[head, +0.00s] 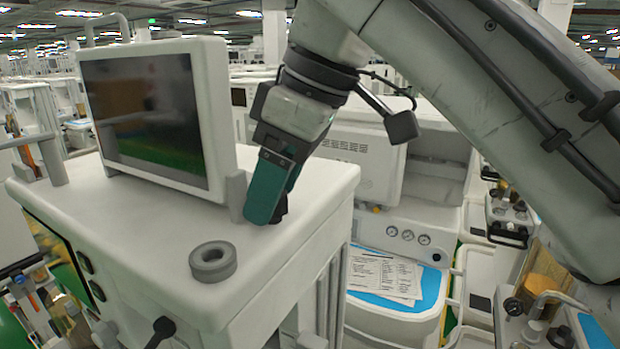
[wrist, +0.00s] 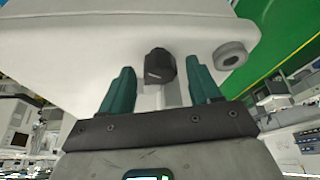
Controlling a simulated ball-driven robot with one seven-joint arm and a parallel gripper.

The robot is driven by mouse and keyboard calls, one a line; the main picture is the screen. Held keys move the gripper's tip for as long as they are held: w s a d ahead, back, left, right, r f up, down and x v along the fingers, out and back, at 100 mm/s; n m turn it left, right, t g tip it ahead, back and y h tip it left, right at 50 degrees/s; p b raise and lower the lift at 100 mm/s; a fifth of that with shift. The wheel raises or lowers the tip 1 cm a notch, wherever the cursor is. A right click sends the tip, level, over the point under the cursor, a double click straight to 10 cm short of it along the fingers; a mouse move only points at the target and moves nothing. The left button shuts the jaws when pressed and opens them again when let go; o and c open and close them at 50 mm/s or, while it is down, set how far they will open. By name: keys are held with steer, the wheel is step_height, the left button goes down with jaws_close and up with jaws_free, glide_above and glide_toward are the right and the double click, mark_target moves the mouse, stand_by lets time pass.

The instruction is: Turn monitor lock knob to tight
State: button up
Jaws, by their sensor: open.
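The monitor (head: 150,112), a dark screen in a pale housing, stands on top of the white cart (head: 130,235). A dark knob (wrist: 160,66) shows in the wrist view against the cart's pale surface. In the head view only a dark bit of it shows beside the teal fingers. My gripper (head: 264,205) points down near the monitor's right lower corner. In the wrist view my gripper (wrist: 162,84) is open, with one teal finger on each side of the knob and visible gaps between. I cannot read the knob's turn position.
A grey ring (head: 213,262) lies on the cart top, left of my gripper and nearer the camera. Another cart with gauges (head: 408,237) and papers on a blue tray (head: 385,275) stands to the right. The cart top's front left is clear.

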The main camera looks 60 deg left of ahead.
steer(key=c, duration=1)
steer(key=shift+m, duration=0.4)
steer(key=shift+s+m+t+y, duration=0.1)
steer(key=shift+m+t+y, duration=0.3)
steer(key=shift+m, duration=0.9)
steer(key=shift+s+m+t+y, duration=0.1)
steer(key=shift+m+t, duration=0.6)
steer(key=shift+m, duration=0.6)
steer(key=shift+w, duration=0.1)
steer(key=o, duration=1)
